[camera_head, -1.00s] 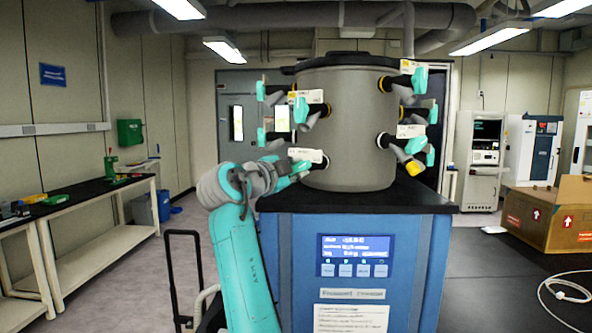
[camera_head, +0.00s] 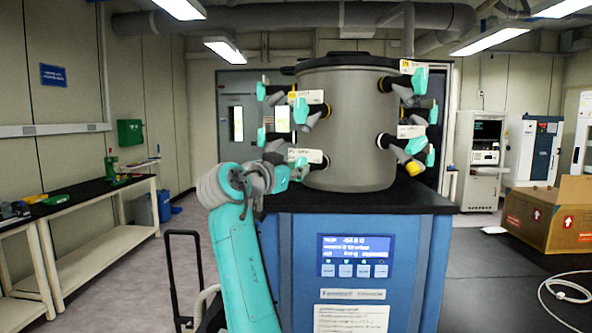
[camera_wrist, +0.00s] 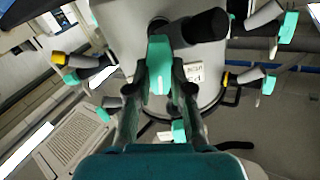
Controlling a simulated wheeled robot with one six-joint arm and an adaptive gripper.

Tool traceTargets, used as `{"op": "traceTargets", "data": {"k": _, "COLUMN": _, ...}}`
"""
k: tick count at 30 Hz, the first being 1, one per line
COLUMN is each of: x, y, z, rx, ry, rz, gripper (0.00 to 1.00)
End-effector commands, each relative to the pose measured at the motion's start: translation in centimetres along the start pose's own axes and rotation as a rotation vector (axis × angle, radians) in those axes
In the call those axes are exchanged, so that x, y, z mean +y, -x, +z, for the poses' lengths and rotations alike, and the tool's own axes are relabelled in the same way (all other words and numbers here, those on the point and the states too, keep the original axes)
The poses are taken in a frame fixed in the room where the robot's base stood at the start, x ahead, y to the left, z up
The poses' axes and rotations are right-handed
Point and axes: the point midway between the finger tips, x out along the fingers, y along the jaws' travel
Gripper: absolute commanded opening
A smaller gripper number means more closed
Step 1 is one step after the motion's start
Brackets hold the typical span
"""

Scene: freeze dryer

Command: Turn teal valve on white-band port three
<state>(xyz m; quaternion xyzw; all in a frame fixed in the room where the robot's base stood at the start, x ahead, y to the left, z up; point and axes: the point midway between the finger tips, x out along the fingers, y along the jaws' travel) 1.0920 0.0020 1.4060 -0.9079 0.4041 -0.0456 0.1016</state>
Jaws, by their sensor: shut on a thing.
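A grey drum chamber (camera_head: 347,130) with several side ports stands on the blue freeze dryer. My gripper (camera_wrist: 159,72) is shut on a teal valve handle (camera_wrist: 159,58), one finger on each side, in the wrist view. The handle belongs to a lower-left port (camera_head: 321,163) with a white tag (camera_head: 305,155) above it. In the head view my gripper (camera_head: 285,177) is at that port, and my wrist partly hides the handle. I cannot make out the band colour or number.
Other teal valves (camera_head: 300,110) and (camera_head: 262,136) sit close above and left of my gripper. The black top (camera_head: 420,196) of the blue cabinet (camera_head: 300,262) lies just below. A cardboard box (camera_head: 553,215) is on the right, benches (camera_head: 85,200) on the left.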

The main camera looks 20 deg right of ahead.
Motion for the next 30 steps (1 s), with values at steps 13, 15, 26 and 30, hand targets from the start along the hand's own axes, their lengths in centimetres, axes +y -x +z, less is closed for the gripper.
{"op": "traceTargets", "data": {"k": 13, "x": -0.05, "y": -0.03, "z": 0.24, "rx": -0.004, "ry": 0.427, "rz": 0.001, "gripper": 0.0}}
{"op": "traceTargets", "data": {"k": 15, "x": -0.05, "y": -0.03, "z": 0.25, "rx": -0.004, "ry": 0.493, "rz": 0.001, "gripper": 0.0}}
{"op": "traceTargets", "data": {"k": 26, "x": -0.07, "y": -0.03, "z": 0.3, "rx": -0.004, "ry": 0.834, "rz": 0.0, "gripper": 0.0}}
{"op": "traceTargets", "data": {"k": 30, "x": -0.08, "y": -0.03, "z": 0.32, "rx": -0.005, "ry": 0.959, "rz": 0.0, "gripper": 0.0}}
